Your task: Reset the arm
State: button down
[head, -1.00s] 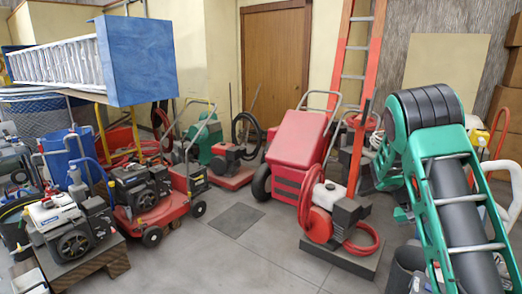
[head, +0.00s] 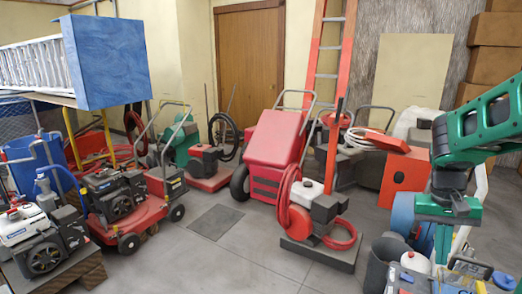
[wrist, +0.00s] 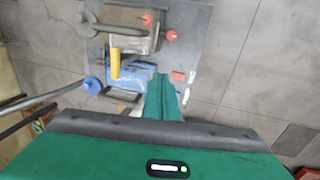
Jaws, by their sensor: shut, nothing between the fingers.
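My gripper (head: 442,255) is at the right of the head view, on my green arm coming in from the right edge. It points down, with its fingers shut and nothing between them. It hangs in front of a group of equipment on the right side of the floor. In the wrist view its green fingers (wrist: 163,98) show together above a grey plate with a machine on it. How far the fingertips are from the things below, I cannot tell.
A red pressure washer (head: 320,215) on a dark base stands left of my gripper. A red cabinet (head: 404,178) is behind it. A red mower (head: 125,215) is at left. The middle floor (head: 235,255) is clear.

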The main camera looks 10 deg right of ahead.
jog(key=s+a+y, duration=0.1)
jog(key=s+a, duration=0.3)
jog(key=s, duration=0.3)
jog(key=s+a+r+n+t+y, duration=0.1)
jog(key=s+a, duration=0.3)
jog(key=s, duration=0.3)
jog(key=shift+a, duration=0.25)
jog(key=shift+d, duration=0.1)
